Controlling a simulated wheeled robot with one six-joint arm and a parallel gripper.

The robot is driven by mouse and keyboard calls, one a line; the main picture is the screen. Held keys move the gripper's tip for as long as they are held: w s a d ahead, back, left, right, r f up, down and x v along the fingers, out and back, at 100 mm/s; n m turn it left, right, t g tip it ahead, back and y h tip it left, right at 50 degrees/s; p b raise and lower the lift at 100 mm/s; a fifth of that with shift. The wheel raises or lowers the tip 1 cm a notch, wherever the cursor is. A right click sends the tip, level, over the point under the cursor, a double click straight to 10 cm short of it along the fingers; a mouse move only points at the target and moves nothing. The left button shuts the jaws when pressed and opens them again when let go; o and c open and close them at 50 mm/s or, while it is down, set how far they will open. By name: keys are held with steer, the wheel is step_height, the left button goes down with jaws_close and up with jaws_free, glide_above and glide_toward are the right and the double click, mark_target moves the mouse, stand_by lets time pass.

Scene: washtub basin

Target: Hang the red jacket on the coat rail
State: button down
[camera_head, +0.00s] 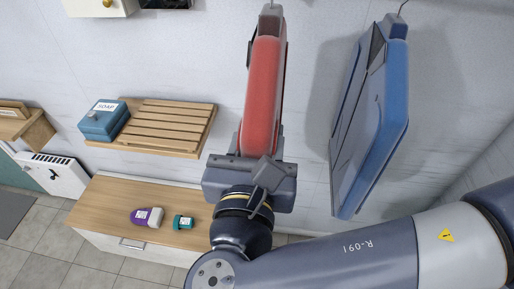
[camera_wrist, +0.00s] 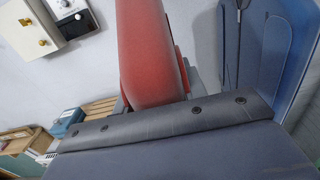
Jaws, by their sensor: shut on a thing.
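The red jacket (camera_head: 264,90) is upright in the middle of the head view, in front of the pale wall. My gripper (camera_head: 254,160) is shut on its lower end. The jacket also fills the upper middle of the wrist view (camera_wrist: 150,55). A grey piece with a hook-like tip shows at the jacket's top, near the picture's upper edge. I cannot tell whether that tip touches anything. A blue jacket (camera_head: 385,115) hangs to the right from a thin hook; it also shows in the wrist view (camera_wrist: 268,60). The coat rail itself is not clearly visible.
A wooden slatted shelf (camera_head: 165,125) on the left holds a blue soap box (camera_head: 104,120). Below it, a wooden-topped cabinet (camera_head: 110,205) bears a purple-and-white bottle (camera_head: 147,217) and a teal container (camera_head: 183,222). Bare wall lies between the two jackets.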

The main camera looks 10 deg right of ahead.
steer(key=f+b+x, duration=0.2)
steer(key=b+x, duration=0.3)
steer(key=x, duration=0.7)
steer(key=shift+f, duration=0.4)
stand_by(0.5)
steer(key=c, duration=0.8)
jaws_free()
steer(key=shift+o, duration=0.2)
steer(key=shift+s+f, duration=0.1)
steer(key=shift+b+v, duration=0.8)
steer(key=shift+v, duration=4.55)
